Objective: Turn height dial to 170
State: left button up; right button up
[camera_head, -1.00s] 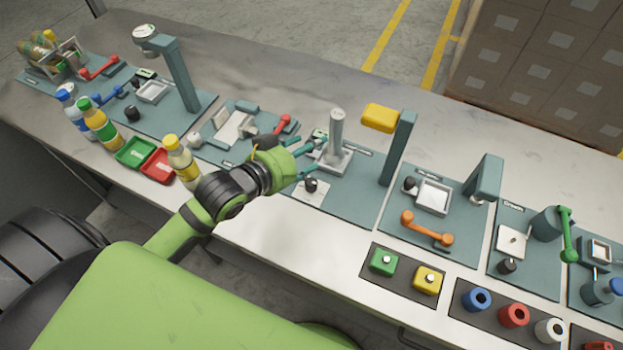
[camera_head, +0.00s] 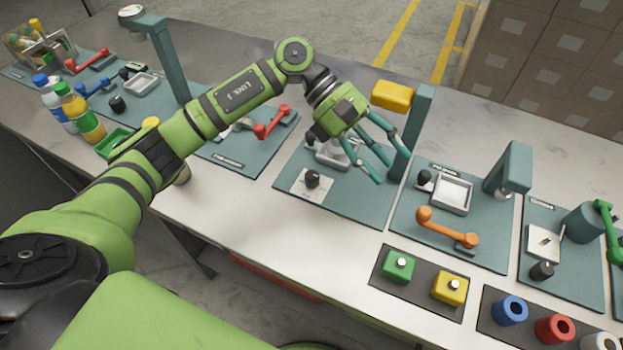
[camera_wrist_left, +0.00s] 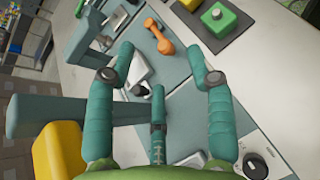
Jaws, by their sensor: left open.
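A black dial knob (camera_head: 312,180) stands on a white plate at the front left of the middle teal station; its setting is too small to read. It also shows at the lower right of the left wrist view (camera_wrist_left: 255,166). I cannot read which dial is labelled height. My left gripper (camera_head: 387,163) is open and empty, its fingers spread, above the right side of that station and apart from the dial. The wrist view shows its teal fingers (camera_wrist_left: 160,80) with nothing held. The gripper partly hides the station's grey tray. My right gripper is not in view.
A teal post with a yellow head (camera_head: 391,96) stands close behind my left gripper. To the right are an orange handle (camera_head: 447,230), another black knob (camera_head: 424,177), and green (camera_head: 399,267) and yellow (camera_head: 450,288) button blocks. Bottles (camera_head: 78,112) stand at left.

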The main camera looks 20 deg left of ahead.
aim_at(312, 173)
pick_arm(q)
jog(key=w+a+f+m+y+b, duration=0.15)
jog(key=a+f+m+y, duration=0.3)
jog(key=a+y, duration=0.75)
jog(key=f+h, duration=0.1)
jog(key=a+f+h+p, duration=0.1)
jog(key=f, duration=0.1)
jog(key=f+h, duration=0.1)
jog(key=f, duration=0.1)
jog(key=shift+s+a+p, duration=0.3)
jog(key=shift+p, duration=0.05)
jog(key=shift+x, duration=0.8)
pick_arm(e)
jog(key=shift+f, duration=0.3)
pick_arm(q)
jog(key=shift+w, duration=0.1)
grip_shut()
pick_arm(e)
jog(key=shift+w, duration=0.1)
